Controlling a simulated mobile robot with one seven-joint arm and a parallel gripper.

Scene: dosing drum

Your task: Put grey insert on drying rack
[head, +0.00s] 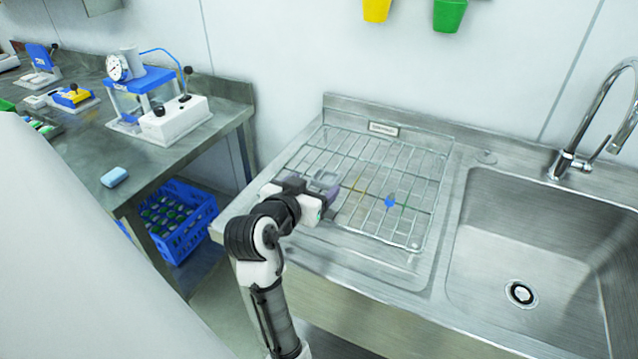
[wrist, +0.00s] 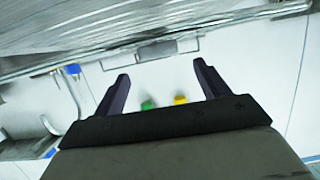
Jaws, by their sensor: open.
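My gripper (head: 328,187) is over the left part of the wire drying rack (head: 352,151), its fingers pointing right. In the wrist view my gripper (wrist: 161,72) has its two dark purple fingers wide apart, with nothing between them. The rack lies on the steel drainboard left of the sink; its height below my gripper is hard to tell. A small blue thing (head: 390,201) shows at the rack's right part. I cannot make out a grey insert in either view; my gripper hides part of the rack.
The sink basin (head: 535,240) and tap (head: 568,164) are at the right. Yellow (head: 376,9) and green (head: 449,14) cups hang on the wall. A workbench (head: 200,135) with devices stands left, a blue crate (head: 176,222) below it. Most of the rack looks clear.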

